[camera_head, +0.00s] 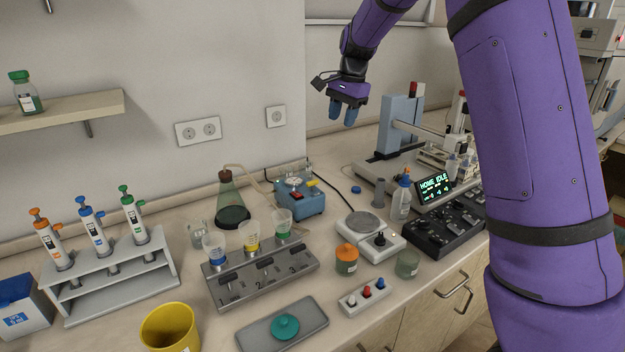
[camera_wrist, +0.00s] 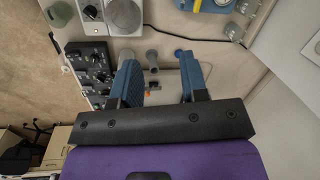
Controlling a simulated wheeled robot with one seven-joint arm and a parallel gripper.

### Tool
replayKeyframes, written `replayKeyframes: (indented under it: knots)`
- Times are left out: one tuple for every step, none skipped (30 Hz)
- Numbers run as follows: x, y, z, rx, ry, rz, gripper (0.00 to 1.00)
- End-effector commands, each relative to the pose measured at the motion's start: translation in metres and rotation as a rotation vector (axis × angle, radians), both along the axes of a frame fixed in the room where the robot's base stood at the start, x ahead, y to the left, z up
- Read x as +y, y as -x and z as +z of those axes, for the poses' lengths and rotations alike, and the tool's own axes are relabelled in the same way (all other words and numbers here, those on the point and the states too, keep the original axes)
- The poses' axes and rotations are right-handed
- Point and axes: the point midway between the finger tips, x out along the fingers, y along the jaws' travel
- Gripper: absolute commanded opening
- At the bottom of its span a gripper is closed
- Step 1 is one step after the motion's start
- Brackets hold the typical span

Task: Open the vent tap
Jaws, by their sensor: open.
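The blue pump box (camera_head: 300,202) stands on the bench by the wall, with a round white gauge and a small yellow lever (camera_head: 313,183) on top. The lever looks like the vent tap, but it is too small to tell its position. A tube joins the box to a dark green flask (camera_head: 232,205). My gripper (camera_head: 343,118) hangs high above the bench, up and to the right of the box, with its blue fingers apart and empty. In the wrist view, the open fingers (camera_wrist: 158,68) point toward the bench, and part of the blue box (camera_wrist: 207,6) shows at the top edge.
A rack with several cups (camera_head: 262,275) stands in front of the box. A balance (camera_head: 365,232), a squeeze bottle (camera_head: 400,200) and a black control panel (camera_head: 445,228) stand to the right. A blue-columned machine (camera_head: 398,125) is behind. The air around my gripper is clear.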

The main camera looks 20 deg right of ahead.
Motion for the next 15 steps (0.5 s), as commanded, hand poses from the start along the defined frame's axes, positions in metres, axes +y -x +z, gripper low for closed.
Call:
replayKeyframes:
  knots:
    - [0.003, -0.016, -0.014, 0.018, 0.009, -0.028, 0.40]
    - [0.004, -0.024, -0.021, 0.026, 0.014, -0.045, 0.40]
    - [0.007, -0.035, -0.030, 0.037, 0.021, -0.068, 0.40]
    - [0.008, -0.042, -0.038, 0.045, 0.027, -0.085, 0.40]
    - [0.010, -0.050, -0.045, 0.054, 0.033, -0.102, 0.40]
    - [0.012, -0.060, -0.055, 0.063, 0.041, -0.124, 0.40]
    - [0.015, -0.067, -0.063, 0.068, 0.048, -0.140, 0.40]
    - [0.017, -0.074, -0.070, 0.075, 0.054, -0.157, 0.40]
    - [0.020, -0.083, -0.081, 0.083, 0.064, -0.175, 0.40]
    - [0.022, -0.089, -0.088, 0.088, 0.071, -0.189, 0.40]
    - [0.024, -0.095, -0.095, 0.094, 0.079, -0.202, 0.40]
    - [0.028, -0.101, -0.104, 0.100, 0.086, -0.217, 0.40]
    - [0.030, -0.106, -0.110, 0.104, 0.093, -0.226, 0.40]
    - [0.032, -0.110, -0.116, 0.107, 0.099, -0.236, 0.40]
    - [0.034, -0.115, -0.122, 0.111, 0.106, -0.246, 0.40]
